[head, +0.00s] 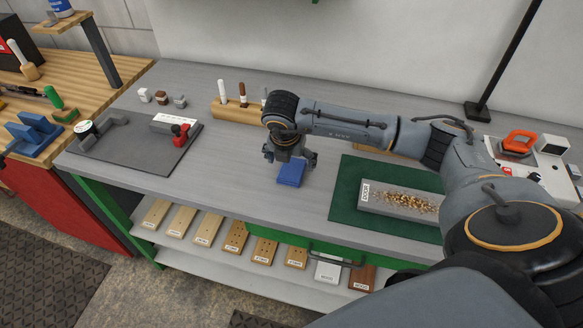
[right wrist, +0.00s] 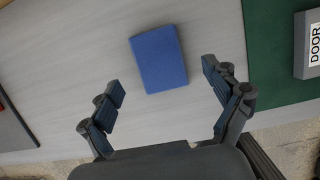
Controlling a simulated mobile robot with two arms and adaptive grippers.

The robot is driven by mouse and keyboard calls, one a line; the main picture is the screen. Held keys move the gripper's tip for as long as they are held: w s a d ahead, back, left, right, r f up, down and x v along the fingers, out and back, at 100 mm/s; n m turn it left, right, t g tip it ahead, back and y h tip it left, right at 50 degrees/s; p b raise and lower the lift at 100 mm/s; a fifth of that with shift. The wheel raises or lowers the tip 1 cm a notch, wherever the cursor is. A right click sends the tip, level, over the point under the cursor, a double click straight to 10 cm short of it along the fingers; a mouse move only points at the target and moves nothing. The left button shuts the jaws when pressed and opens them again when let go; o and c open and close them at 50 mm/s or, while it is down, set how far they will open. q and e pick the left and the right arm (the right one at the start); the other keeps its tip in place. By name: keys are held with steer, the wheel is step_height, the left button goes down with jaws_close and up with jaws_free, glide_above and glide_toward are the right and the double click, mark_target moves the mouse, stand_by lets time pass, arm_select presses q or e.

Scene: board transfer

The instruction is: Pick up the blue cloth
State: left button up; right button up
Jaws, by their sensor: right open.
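The blue cloth (head: 291,173) is a folded, flat rectangular block lying on the grey workbench, left of the green mat. In the right wrist view the cloth (right wrist: 158,59) lies ahead of the fingertips, between their lines and slightly tilted. My right gripper (head: 290,155) is just behind and above the cloth in the head view. Its two fingers (right wrist: 162,88) are spread wide with nothing between them, and it appears not to touch the cloth. My left gripper is in neither view.
Right of the cloth, a green mat (head: 345,205) holds a grey board marked DOOR (head: 376,197) with brown bits on it. A dark grey mat (head: 105,152) with tools lies at the left. A wooden holder (head: 235,112) with markers stands behind. The bench between is clear.

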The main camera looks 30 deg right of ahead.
mark_target(291, 169)
steer(key=p+x, duration=0.1)
steer(key=x, duration=0.2)
steer(key=shift+f, duration=0.15)
steer(key=shift+w+f, duration=0.1)
arm_select(q)
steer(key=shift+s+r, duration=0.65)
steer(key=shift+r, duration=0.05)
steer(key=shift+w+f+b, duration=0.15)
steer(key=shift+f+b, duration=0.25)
steer(key=shift+b, duration=0.15)
arm_select(e)
steer(key=shift+f, duration=0.25)
steer(key=c, duration=1.1)
